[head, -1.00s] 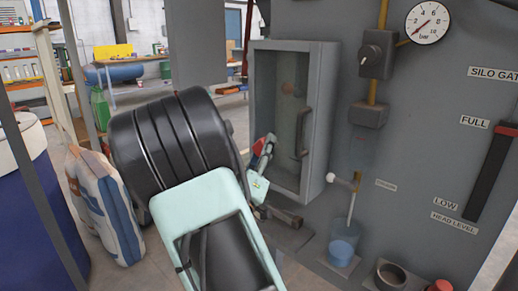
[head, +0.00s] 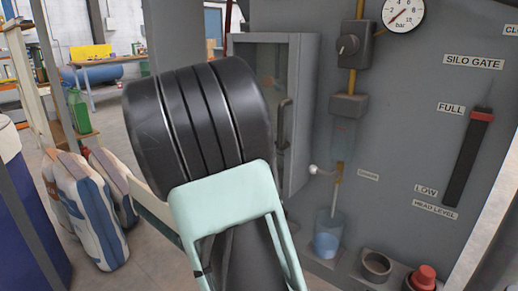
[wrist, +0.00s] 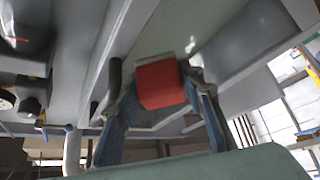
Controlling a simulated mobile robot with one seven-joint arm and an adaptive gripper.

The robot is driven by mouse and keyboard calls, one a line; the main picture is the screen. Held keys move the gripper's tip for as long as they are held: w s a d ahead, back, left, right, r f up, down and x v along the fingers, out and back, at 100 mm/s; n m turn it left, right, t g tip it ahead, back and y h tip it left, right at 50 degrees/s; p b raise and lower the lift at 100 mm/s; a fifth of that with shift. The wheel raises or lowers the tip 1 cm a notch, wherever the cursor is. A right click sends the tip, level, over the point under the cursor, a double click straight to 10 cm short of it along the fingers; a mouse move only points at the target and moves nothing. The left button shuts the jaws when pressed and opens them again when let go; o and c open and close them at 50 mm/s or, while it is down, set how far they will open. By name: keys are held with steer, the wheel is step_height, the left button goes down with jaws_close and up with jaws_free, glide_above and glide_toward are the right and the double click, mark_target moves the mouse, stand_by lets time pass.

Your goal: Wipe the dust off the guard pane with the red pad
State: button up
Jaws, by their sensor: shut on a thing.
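The red pad (wrist: 160,84) is held between the two fingers of my gripper (wrist: 160,92) in the wrist view. The guard pane (head: 269,60) is set in a grey framed box on the machine's face, with a dark upright handle (head: 282,125) at its right. My arm hides most of the pane, the gripper and the pad in the head view. In the wrist view, a pale greenish pane surface (wrist: 215,28) lies beyond the pad, with a whitish spot near the pad's edge. I cannot tell whether the pad touches the pane.
To the right are a gauge (head: 403,14), a valve knob (head: 348,45), a clear cup of blue liquid (head: 328,238) and a red button (head: 423,277). Filled sacks (head: 88,212) stand on the floor at the left. Open floor shows behind them.

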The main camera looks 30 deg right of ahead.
steer(key=shift+s+d+f, duration=0.15)
steer(key=shift+s+d, duration=0.05)
steer(key=shift+b, duration=0.35)
steer(key=shift+w+a+b, duration=0.3)
steer(key=shift+w+b, duration=0.05)
steer(key=shift+w, duration=0.55)
steer(key=shift+w+a+b, duration=0.3)
steer(key=shift+w, duration=0.55)
steer(key=shift+w+a+b, duration=0.35)
steer(key=shift+w+b, duration=0.05)
steer(key=shift+w, duration=0.45)
steer(key=shift+w+a+b, duration=0.3)
steer(key=shift+w+b, duration=0.05)
steer(key=shift+w, duration=0.5)
steer(key=shift+w+a+b, duration=0.35)
steer(key=shift+w+b, duration=0.05)
steer(key=shift+w, duration=0.45)
jaws_close()
steer(key=shift+w+a, duration=0.3)
steer(key=shift+w, duration=0.4)
jaws_free()
steer(key=shift+w+a+r, duration=0.25)
steer(key=shift+a, duration=0.1)
